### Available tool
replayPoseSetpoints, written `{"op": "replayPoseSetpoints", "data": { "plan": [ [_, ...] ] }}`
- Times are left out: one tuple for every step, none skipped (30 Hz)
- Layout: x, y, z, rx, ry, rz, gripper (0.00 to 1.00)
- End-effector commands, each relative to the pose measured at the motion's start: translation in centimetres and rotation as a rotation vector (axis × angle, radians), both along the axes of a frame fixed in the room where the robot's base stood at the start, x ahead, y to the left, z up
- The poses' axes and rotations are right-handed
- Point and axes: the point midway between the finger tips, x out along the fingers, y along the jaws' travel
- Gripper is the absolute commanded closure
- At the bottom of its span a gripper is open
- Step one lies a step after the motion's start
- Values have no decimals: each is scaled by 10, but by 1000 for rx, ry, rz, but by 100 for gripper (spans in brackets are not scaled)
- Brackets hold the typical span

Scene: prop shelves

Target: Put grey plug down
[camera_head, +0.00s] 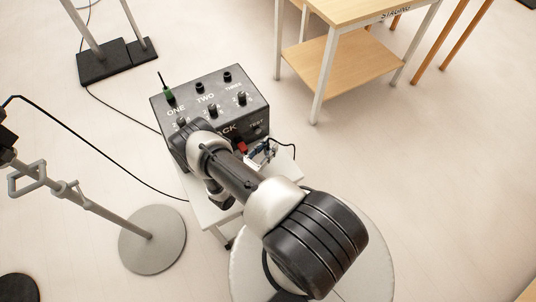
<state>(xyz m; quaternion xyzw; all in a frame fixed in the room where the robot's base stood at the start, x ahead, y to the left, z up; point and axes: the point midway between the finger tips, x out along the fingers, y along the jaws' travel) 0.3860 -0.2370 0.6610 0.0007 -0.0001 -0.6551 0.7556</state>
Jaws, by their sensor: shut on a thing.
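My gripper (262,153) shows small and partly hidden behind my own arm, at the right front edge of a black control box (215,88). It is shut on the grey plug, which is too small and covered to make out clearly. A thin black cable (286,143) curves out to the right beside the gripper. The box has sockets labelled ONE, TWO and THREE on its top; a green plug (169,95) stands upright in ONE. The sockets at TWO and THREE look empty.
The box rests on a small white table (212,213), largely covered by my arm. A grey round stand base (152,239) is at left, with a black cable crossing the floor. A wooden shelf table (345,70) stands at the back right. Floor at right is clear.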

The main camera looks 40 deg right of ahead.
Motion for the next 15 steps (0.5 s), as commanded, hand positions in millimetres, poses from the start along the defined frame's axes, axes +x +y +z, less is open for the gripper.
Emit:
{"op": "replayPoseSetpoints", "data": {
  "plan": [
    [-1,0,-9,0,1,0,100],
    [-1,0,-13,0,1,0,100],
    [-1,0,-21,0,2,0,100],
    [-1,0,-26,0,2,0,100],
    [-1,0,-31,0,1,0,100],
    [-1,0,-36,0,2,0,100],
    [-1,0,-38,0,1,0,100],
    [0,0,-39,0,0,0,100],
    [0,0,-39,0,0,0,100],
    [0,0,-39,0,0,0,100],
    [0,0,-38,0,0,0,100],
    [0,0,-38,0,0,0,100],
    [0,0,-37,0,0,0,100],
    [0,0,-37,0,0,0,100],
    [0,0,-38,0,1,0,100]
  ]
}}
